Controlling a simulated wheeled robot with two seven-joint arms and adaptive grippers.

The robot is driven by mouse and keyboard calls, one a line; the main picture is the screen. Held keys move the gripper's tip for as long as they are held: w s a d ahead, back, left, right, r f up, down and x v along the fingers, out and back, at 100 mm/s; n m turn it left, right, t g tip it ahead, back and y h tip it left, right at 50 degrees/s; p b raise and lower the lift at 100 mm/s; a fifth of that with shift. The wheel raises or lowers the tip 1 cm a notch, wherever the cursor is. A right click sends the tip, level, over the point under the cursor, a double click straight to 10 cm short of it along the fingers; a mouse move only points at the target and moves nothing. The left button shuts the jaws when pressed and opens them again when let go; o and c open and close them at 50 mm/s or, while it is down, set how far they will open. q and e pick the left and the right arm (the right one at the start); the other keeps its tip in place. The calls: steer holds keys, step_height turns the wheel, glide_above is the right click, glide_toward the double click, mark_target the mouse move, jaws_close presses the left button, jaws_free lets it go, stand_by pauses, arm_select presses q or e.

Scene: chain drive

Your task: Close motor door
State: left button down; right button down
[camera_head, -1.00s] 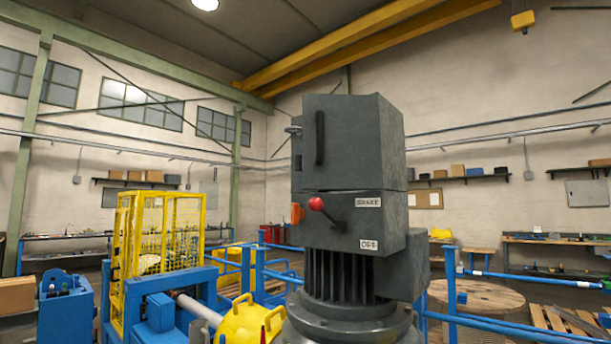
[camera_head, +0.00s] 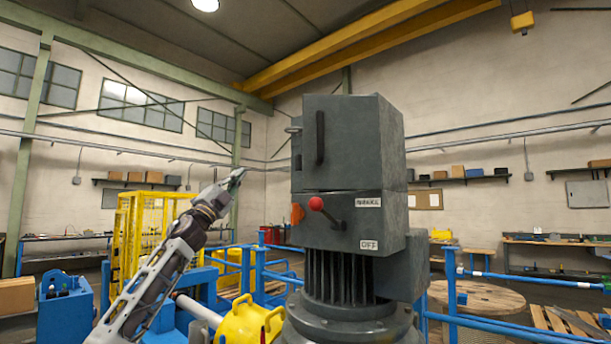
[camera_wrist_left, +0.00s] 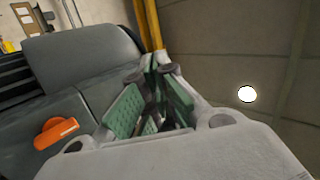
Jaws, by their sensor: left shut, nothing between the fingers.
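The grey motor housing (camera_head: 380,215) stands in the middle of the head view, with a red-knobbed lever (camera_head: 316,204) and an orange part on its left side. Its upper box front is the door (camera_head: 342,145), with a black vertical handle (camera_head: 320,138); it looks closed or nearly so, I cannot tell which. My left gripper (camera_head: 238,174) is raised left of the housing, apart from it, pointing up and right. In the left wrist view its green-padded fingers (camera_wrist_left: 150,95) are shut and empty, with the orange part (camera_wrist_left: 56,133) to the left. My right gripper is not in view.
A yellow mesh cage (camera_head: 130,240) and blue frames stand at the left behind my arm. Blue railings (camera_head: 500,320) and a wooden spool (camera_head: 478,296) are at the right. The air left of the door is free.

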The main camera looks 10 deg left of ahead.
arm_select(q)
steer(key=s+d+r+m+g+h, duration=0.6)
steer(key=s+d+r+m+h, duration=0.1)
steer(key=s+r+m+h, duration=0.35)
steer(key=s+d+m+g+h, duration=0.2)
steer(key=s+d+m+g, duration=0.5)
steer(key=s+d, duration=0.35)
step_height(320, 180, down, 11)
steer(key=d+n+t+y, duration=0.2)
steer(key=n+y, duration=0.9)
steer(key=n, duration=0.1)
steer(key=shift+s+f+t+y, duration=0.2)
steer(key=shift+s+t+y, duration=0.1)
steer(key=shift+y, duration=0.05)
steer(key=shift+w+n, duration=0.15)
steer(key=shift+n, duration=0.1)
